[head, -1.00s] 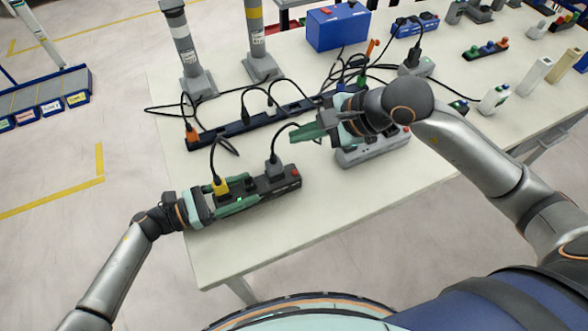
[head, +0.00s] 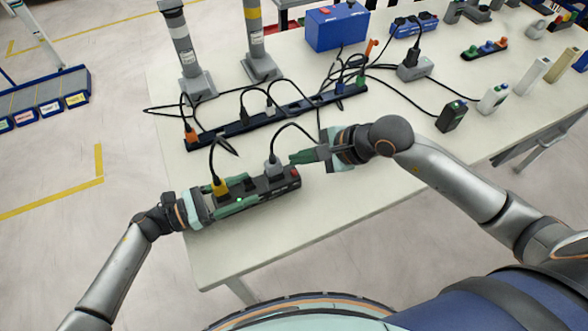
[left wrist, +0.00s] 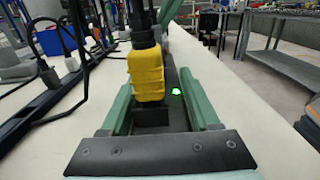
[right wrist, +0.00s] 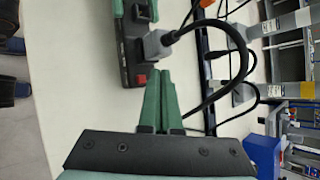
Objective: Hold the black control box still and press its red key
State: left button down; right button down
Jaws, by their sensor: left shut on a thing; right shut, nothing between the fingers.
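The black control box (head: 262,192) lies near the table's front-left edge, with a yellow plug (head: 220,186) and a grey plug (head: 272,168) in its top. Its red key (head: 295,173) is at the right end and also shows in the right wrist view (right wrist: 140,79). My left gripper (head: 236,194) is shut on the box, one green finger along each long side; the left wrist view shows a lit green lamp (left wrist: 175,91) between them. My right gripper (head: 292,157) is shut and empty, its tips beside the red key; contact cannot be told.
A long dark power strip (head: 270,120) with several cables lies behind the box. Two grey posts (head: 188,55) and a blue box (head: 337,27) stand further back. A small black device (head: 452,116) stands at right. The front table area is clear.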

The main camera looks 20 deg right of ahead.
jog(key=shift+f, duration=0.65)
dwell(1.6)
jog(key=shift+f, duration=0.4)
jog(key=shift+f, duration=0.5)
dwell(0.8)
jog(key=shift+r, duration=0.9)
jog(key=shift+r, duration=2.55)
